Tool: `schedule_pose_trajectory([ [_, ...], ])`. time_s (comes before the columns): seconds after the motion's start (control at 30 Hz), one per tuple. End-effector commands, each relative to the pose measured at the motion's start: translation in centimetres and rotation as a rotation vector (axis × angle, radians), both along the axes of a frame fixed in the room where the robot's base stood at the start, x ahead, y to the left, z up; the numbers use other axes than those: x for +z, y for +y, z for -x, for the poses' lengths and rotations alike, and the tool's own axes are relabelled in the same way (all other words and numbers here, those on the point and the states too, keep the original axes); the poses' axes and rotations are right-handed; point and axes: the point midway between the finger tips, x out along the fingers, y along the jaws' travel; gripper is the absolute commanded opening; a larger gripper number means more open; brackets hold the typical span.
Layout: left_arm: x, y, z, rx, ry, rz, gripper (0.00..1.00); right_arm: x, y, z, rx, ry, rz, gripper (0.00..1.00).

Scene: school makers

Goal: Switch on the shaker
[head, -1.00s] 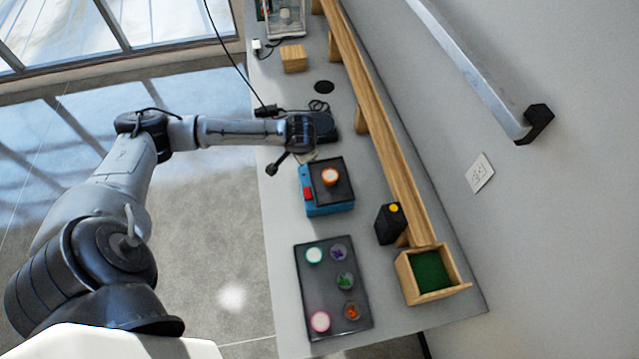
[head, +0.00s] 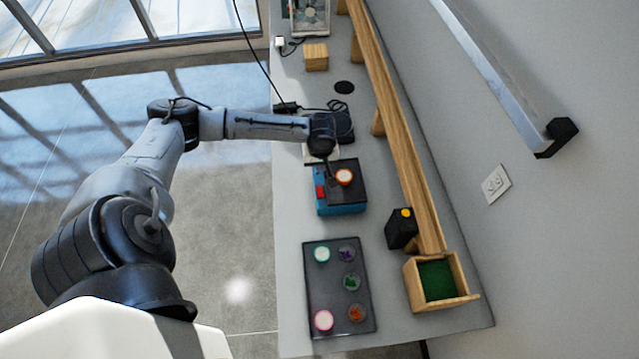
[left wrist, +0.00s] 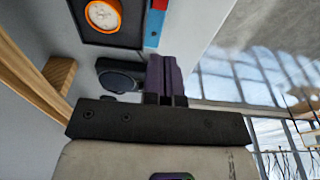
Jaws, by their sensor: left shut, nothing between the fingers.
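The shaker is a blue box (head: 341,210) with a black top plate and a red switch (head: 320,191) on its left side. An orange-rimmed round dish (head: 344,177) sits on the plate. My left gripper (head: 331,172) is shut and empty, beside the plate's far left corner, close to the dish and switch; I cannot tell whether it touches anything. In the left wrist view the shut fingers (left wrist: 166,72) point towards the shaker's blue side (left wrist: 153,29), with part of the red switch (left wrist: 160,4) at the top edge. My right gripper is not in view.
A dark tray (head: 334,291) with several small dishes lies nearer on the bench. A black box with a yellow button (head: 401,230) and a wooden box with green lining (head: 410,276) stand at the right. A black device (head: 344,124) with cables lies beyond the shaker.

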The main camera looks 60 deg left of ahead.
Motion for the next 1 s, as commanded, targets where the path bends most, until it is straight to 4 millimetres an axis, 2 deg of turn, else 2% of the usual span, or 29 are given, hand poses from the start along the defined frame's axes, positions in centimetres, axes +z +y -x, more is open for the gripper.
schedule_pose_trajectory([
  [0.23,-0.1,0.0,0.0,-0.002,0.0,0.0,0.0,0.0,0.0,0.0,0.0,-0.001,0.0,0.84],
  [0.37,-0.8,0.1,0.0,-0.002,0.002,-0.001,0.0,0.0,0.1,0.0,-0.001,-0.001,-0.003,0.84],
  [1.0,-11.4,1.3,-0.5,-0.002,0.001,-0.001,0.0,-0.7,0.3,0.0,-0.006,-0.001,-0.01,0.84],
])
